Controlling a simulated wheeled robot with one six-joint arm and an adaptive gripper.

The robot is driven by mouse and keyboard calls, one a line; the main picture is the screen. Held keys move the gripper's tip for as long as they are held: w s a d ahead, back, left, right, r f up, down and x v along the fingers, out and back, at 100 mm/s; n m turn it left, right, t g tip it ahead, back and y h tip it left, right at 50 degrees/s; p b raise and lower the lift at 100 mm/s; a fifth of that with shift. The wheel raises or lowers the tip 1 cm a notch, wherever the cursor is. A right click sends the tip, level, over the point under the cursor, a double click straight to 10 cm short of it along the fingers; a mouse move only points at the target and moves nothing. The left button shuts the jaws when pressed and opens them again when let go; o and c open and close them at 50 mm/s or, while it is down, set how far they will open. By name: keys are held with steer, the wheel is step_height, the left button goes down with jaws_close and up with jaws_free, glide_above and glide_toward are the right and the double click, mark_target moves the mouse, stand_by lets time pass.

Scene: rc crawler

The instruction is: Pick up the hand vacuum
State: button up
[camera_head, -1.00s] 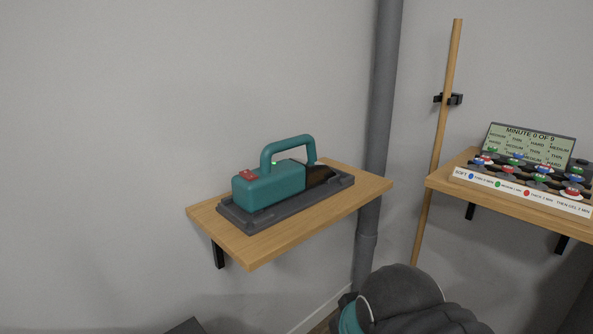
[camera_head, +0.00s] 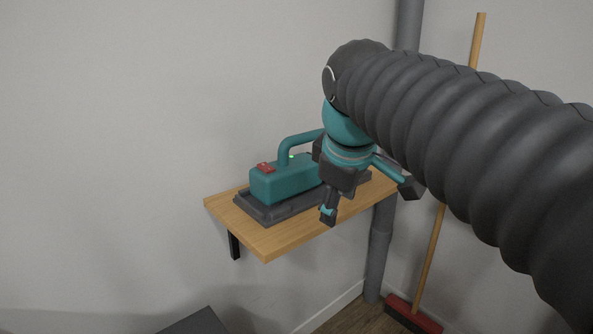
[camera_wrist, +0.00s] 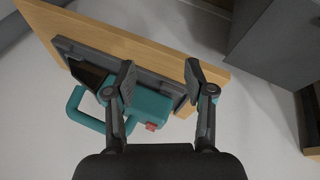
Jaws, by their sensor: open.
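The teal hand vacuum (camera_head: 281,183) lies in a dark grey tray-like base (camera_head: 262,213) on a wooden wall shelf in the head view. It has a loop handle on top and a red button. My gripper (camera_head: 368,202) is open in front of its right end, which the gripper hides. In the wrist view, the hand vacuum (camera_wrist: 147,107) shows with its handle to the left and its red button at the lower right. My open, empty gripper (camera_wrist: 160,78) has its left finger over the vacuum and its right finger beyond the base's edge.
The wooden shelf (camera_head: 280,243) is fixed to the grey wall by dark brackets. A grey pipe (camera_head: 379,258) runs down the wall beside it. A broom (camera_head: 430,255) with a red head stands to the right. A grey cabinet (camera_wrist: 275,45) shows in the wrist view.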

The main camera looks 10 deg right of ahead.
steer(key=w+a+r+n, duration=0.2)
steer(key=w+r+n, duration=0.4)
steer(key=w+r, duration=0.35)
steer(key=n+g+h, duration=0.1)
steer(key=n+h, duration=0.1)
steer(key=n, duration=0.6)
glide_toward(305, 138)
steer(key=shift+n, duration=0.3)
steer(key=x, duration=0.3)
steer(key=w+x, duration=0.1)
steer(key=x, duration=0.1)
steer(key=shift+w+d+f, duration=0.1)
steer(key=shift+w+f, duration=0.05)
steer(key=shift+w, duration=0.05)
steer(key=shift+b+x, duration=0.6)
steer(key=shift+x, duration=2.05)
steer(key=shift+c, duration=0.3)
jaws_close()
